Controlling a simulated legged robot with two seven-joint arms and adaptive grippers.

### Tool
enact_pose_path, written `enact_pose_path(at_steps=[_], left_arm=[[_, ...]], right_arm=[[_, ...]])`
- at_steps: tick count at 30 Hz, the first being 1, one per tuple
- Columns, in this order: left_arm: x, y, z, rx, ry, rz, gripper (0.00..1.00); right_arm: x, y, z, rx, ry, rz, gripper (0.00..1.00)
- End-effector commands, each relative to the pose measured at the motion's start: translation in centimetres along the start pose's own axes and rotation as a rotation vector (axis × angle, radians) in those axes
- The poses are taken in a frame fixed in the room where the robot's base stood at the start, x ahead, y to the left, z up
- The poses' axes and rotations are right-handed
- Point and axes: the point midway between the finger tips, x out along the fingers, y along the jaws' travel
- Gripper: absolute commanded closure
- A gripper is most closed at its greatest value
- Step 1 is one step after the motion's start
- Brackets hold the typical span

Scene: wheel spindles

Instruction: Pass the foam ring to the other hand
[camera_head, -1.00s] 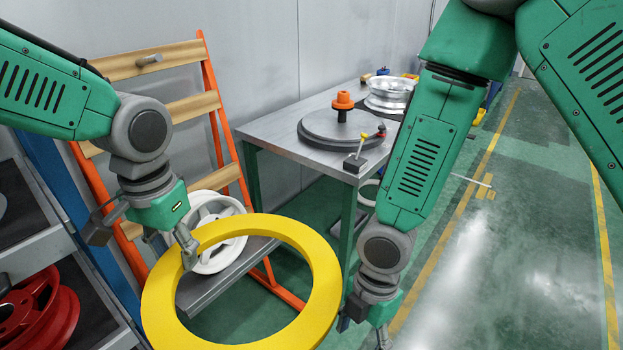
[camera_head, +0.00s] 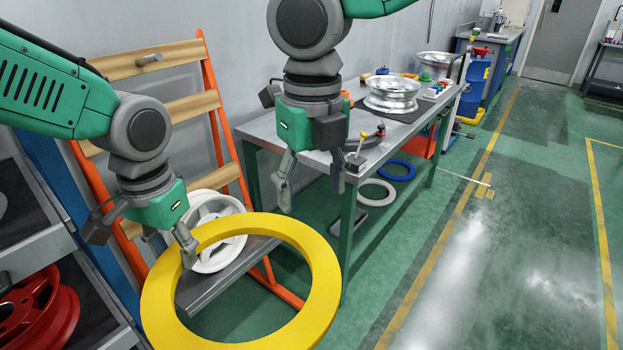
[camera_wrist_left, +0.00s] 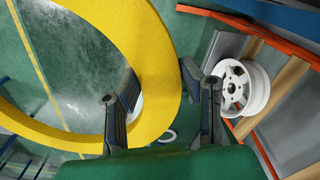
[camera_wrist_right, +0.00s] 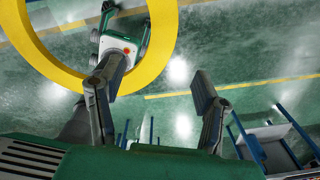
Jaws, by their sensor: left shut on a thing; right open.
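The foam ring is a large flat yellow ring (camera_head: 320,265) at the lower left of the head view. My left gripper (camera_head: 187,245) is shut on its upper left rim and holds it in the air. In the left wrist view the ring (camera_wrist_left: 165,60) passes by the fingers (camera_wrist_left: 155,100). My right gripper (camera_head: 284,185) is open and empty, above and apart from the ring's upper right side, fingers pointing down. In the right wrist view the ring (camera_wrist_right: 160,35) shows beyond the left finger, and nothing is between the fingers (camera_wrist_right: 160,85).
A metal table (camera_head: 350,190) with a silver wheel rim (camera_head: 392,92) stands behind my right gripper. A white wheel (camera_head: 215,250) rests on a rack shelf behind the ring. A red wheel (camera_head: 65,315) is at the lower left.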

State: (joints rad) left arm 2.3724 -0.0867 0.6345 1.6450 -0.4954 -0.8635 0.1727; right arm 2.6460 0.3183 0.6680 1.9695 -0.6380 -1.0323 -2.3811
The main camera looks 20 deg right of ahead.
Motion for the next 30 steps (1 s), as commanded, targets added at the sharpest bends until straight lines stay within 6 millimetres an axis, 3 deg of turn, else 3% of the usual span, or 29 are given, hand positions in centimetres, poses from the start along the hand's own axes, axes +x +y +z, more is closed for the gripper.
enact_pose_path(at_steps=[9, 15, 21, 30], left_arm=[[0.0, 0.0, 0.0, 0.000, 0.000, 0.000, 0.88], [0.0, 0.0, 0.1, 0.000, 0.000, 0.000, 0.88], [0.0, 0.0, 0.1, 0.000, 0.001, 0.000, 0.88], [0.0, 0.0, 0.0, 0.000, 0.000, 0.000, 0.88]], right_arm=[[6.2, -0.1, -0.1, 0.000, 0.004, -0.003, 0.41], [9.2, 0.0, -0.1, 0.002, 0.002, -0.003, 0.41], [10.5, 0.0, -0.1, 0.001, 0.000, -0.001, 0.41], [10.7, 0.0, 0.0, 0.002, -0.001, 0.000, 0.41]])
